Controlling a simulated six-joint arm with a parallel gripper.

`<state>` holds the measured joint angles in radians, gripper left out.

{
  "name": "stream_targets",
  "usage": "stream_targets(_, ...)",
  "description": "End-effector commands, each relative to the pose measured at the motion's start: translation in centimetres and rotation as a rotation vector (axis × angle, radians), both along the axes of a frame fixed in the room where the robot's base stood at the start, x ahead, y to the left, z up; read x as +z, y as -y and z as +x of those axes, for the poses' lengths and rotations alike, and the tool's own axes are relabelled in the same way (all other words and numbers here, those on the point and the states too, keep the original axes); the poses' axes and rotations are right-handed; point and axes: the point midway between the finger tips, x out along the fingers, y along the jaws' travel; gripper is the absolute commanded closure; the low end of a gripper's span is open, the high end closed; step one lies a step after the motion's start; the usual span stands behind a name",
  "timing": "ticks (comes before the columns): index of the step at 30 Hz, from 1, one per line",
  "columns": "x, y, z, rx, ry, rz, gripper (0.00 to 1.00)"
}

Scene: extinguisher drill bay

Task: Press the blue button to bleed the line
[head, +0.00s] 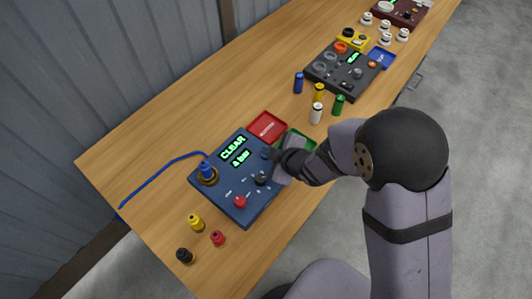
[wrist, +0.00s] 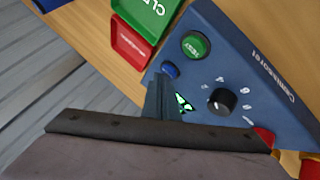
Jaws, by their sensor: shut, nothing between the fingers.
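The blue panel (head: 218,196) lies on the wooden bench, its green display reading CLEAR and 4 bar. In the wrist view the small round blue button (wrist: 170,69) sits on the panel beside the larger green TEST button (wrist: 195,46). My gripper (wrist: 160,80) is shut and empty, its fingertips close beside the blue button. I cannot tell whether they touch it. In the head view my gripper (head: 275,154) is over the panel's far right corner, and the arm covers part of that corner.
The panel also carries a black knob (wrist: 221,100), a red knob (head: 240,201) and a blue fitting (head: 206,171) with a blue hose (head: 150,171). A red tray (head: 267,126) and green tray (head: 299,142) adjoin it. Several small cylinders and another panel (head: 342,71) stand farther back.

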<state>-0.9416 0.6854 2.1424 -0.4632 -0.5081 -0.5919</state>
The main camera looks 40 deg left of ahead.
Motion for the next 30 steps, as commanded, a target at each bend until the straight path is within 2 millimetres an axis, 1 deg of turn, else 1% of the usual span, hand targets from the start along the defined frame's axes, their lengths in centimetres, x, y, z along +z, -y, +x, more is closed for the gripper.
stream_targets(13,-0.6,0.0,0.0,0.0,0.0,-0.001,1.0)
stream_targets(21,-0.5,0.0,0.0,0.0,0.0,-0.001,1.0)
stream_targets(26,-0.2,0.1,0.0,0.0,-0.001,-0.003,1.0)
stream_targets(30,0.5,0.1,0.0,0.0,0.0,-0.001,1.0)
